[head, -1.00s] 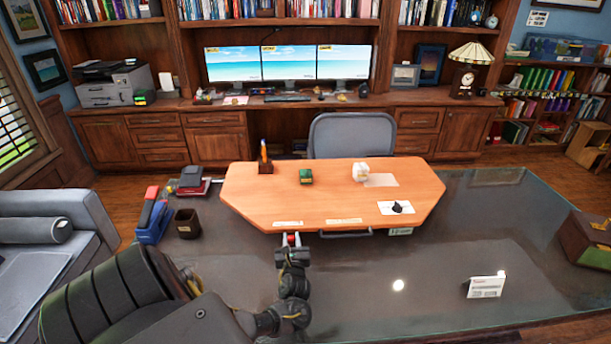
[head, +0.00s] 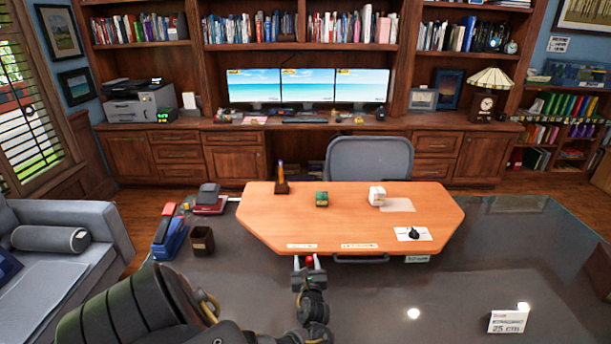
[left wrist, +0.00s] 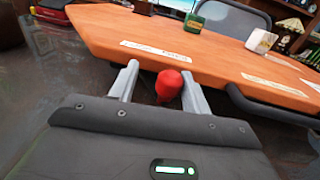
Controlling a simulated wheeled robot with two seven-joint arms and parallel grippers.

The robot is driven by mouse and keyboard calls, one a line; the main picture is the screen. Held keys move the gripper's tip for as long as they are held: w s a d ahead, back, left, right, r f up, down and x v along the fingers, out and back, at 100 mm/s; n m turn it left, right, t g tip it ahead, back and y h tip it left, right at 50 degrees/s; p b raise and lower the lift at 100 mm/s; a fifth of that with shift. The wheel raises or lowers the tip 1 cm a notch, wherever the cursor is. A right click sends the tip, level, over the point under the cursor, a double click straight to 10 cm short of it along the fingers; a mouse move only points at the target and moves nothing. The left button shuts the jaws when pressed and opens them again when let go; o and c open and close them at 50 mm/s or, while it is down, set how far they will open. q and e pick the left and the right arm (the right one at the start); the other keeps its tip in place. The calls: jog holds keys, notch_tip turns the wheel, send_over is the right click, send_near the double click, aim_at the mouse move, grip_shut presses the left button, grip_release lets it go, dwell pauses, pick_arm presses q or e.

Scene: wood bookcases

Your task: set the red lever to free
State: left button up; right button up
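The red lever shows as a red rounded knob (head: 310,260) just below the front edge of the orange wooden desktop (head: 350,220). In the left wrist view the red knob (left wrist: 169,84) sits between the two fingers. My left gripper (head: 309,264) is open, with a finger on each side of the knob. In the left wrist view my left gripper (left wrist: 163,84) shows a gap on the knob's left; its right side is close to the right finger. The lever's lower part is hidden by the gripper body. My right gripper is out of view.
Two pale labels, left (head: 302,246) and right (head: 360,246), lie along the desktop's front edge; their text is unreadable. A dark bar handle (head: 360,259) runs below the edge. A black knob on a white plate (head: 412,233) sits at the right. Dark glass surrounds the desktop.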

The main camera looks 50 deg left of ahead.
pick_arm(q)
jog(key=v, duration=1)
jog(key=shift+s+d+f, duration=0.1)
jog(key=shift+s+d, duration=0.15)
jog(key=shift+d, duration=0.05)
